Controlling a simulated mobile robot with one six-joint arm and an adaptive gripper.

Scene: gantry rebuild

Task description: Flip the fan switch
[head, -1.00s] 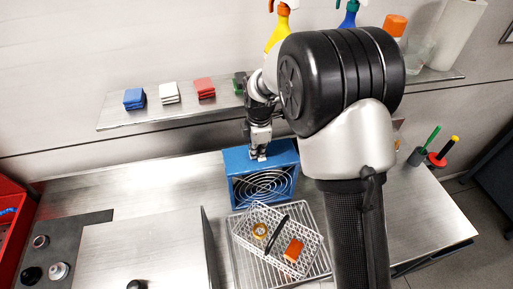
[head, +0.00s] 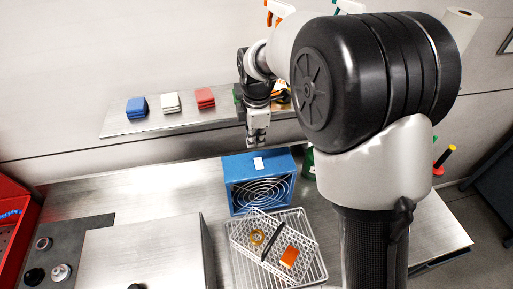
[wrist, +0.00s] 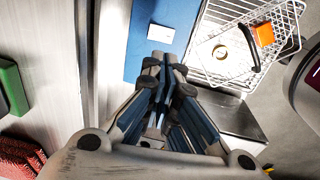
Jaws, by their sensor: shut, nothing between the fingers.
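The blue fan box (head: 259,190) stands on the bench with its round wire grille facing the front. A small white switch plate (head: 258,163) sits on its top face. The plate also shows in the wrist view (wrist: 160,34); which way the switch is set is too small to tell. My gripper (head: 257,144) is shut and empty, its tips held above and behind the box, apart from the switch. In the wrist view my shut fingertips (wrist: 164,60) point toward the switch plate.
A shelf (head: 170,118) with blue, white and red cloth stacks runs along the wall. Bare bench lies left of the fan.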

